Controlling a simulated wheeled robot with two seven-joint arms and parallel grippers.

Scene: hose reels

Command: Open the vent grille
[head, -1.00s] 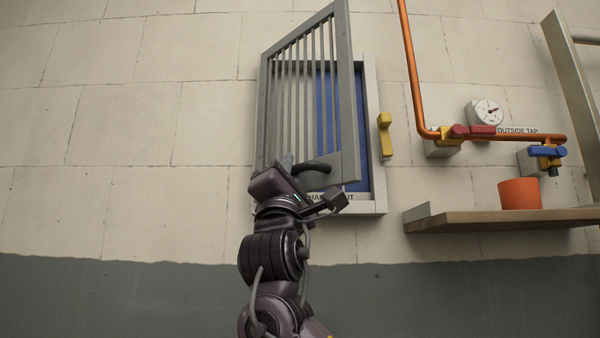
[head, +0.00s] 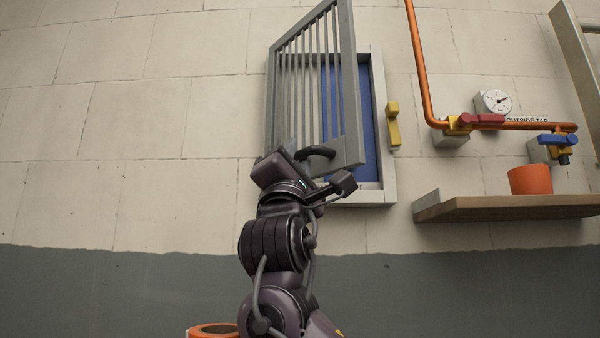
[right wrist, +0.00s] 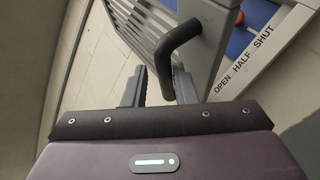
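The grey slatted vent grille (head: 348,110) stands ajar on the wall. It is hinged at its left, and its right edge swings out from the pale frame (head: 385,130). A blue panel (head: 371,115) shows behind it. The black bar handle (right wrist: 181,38) is at the grille's lower free edge; it also shows in the head view (head: 318,152). My right gripper (right wrist: 160,75) is at this handle. The bar runs down between the two fingers, nearer the right finger, with a narrow gap at the left one. My left gripper is out of view.
A yellow block (head: 393,125) is fixed right of the frame. An orange pipe (head: 418,60) with a gauge (head: 494,101) and taps runs further right. A wooden shelf (head: 500,208) below holds an orange pot (head: 530,180). The wall to the left is bare.

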